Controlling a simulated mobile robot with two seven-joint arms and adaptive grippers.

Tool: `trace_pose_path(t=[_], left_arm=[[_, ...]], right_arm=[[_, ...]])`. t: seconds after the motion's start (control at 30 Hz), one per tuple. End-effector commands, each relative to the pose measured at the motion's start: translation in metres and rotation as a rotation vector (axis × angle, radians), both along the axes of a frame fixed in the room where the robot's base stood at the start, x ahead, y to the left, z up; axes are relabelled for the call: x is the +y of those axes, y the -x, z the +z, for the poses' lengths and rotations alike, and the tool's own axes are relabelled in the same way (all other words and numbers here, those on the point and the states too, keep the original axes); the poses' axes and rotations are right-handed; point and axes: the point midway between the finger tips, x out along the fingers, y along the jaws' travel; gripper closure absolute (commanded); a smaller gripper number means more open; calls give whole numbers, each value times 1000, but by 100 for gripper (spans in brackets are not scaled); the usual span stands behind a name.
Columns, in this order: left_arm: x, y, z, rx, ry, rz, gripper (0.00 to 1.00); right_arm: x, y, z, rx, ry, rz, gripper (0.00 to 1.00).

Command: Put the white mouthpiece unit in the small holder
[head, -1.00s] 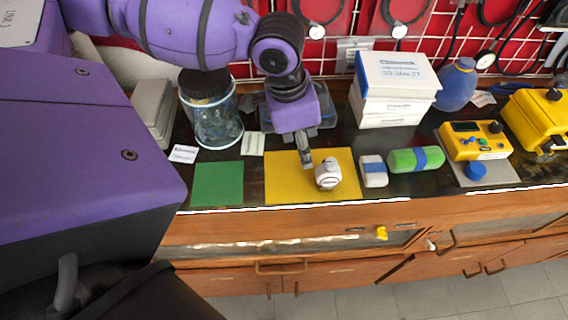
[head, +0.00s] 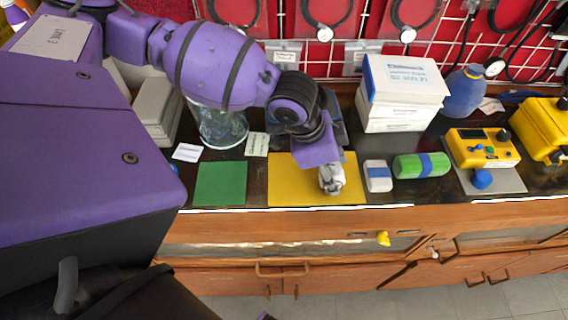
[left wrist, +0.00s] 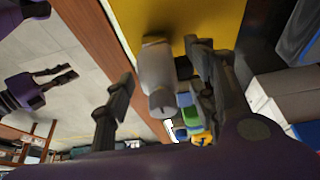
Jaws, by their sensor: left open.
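The white mouthpiece unit (head: 334,184) is on the yellow mat (head: 290,190), near its front right part. It is partly hidden by my left gripper (head: 328,178), which is directly over it. In the left wrist view the unit (left wrist: 157,75) shows as a pale rounded body between the two open fingers of my left gripper (left wrist: 160,68). The right finger looks close to it; whether either finger touches it I cannot tell. My right gripper (left wrist: 58,80) shows small at the left of the wrist view, away over the floor. I cannot make out the small holder.
A white-and-blue block (head: 378,176) and a green roll (head: 420,166) lie right of the yellow mat. A green mat (head: 220,184) lies left. A jar (head: 218,128) and stacked boxes (head: 400,90) stand behind. The counter's front edge is close.

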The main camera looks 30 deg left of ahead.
Motion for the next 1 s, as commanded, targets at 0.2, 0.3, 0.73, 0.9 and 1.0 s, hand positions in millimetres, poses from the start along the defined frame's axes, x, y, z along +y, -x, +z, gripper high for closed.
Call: trace_pose_path(t=[0.2,0.3,0.73,0.9,1.0], left_arm=[[0,-1,1,-2,0,-1,59],[0,-1,1,-2,0,-1,72],[0,-1,2,-2,1,-1,100],[-1,0,7,-5,2,0,100],[-2,2,15,-6,2,1,100]], right_arm=[[-3,-1,0,-2,6,7,100],[-3,-1,0,-2,7,6,100],[-3,7,-2,10,4,-2,100],[-2,4,2,3,2,-4,100],[-1,-3,9,-12,0,-3,100]])
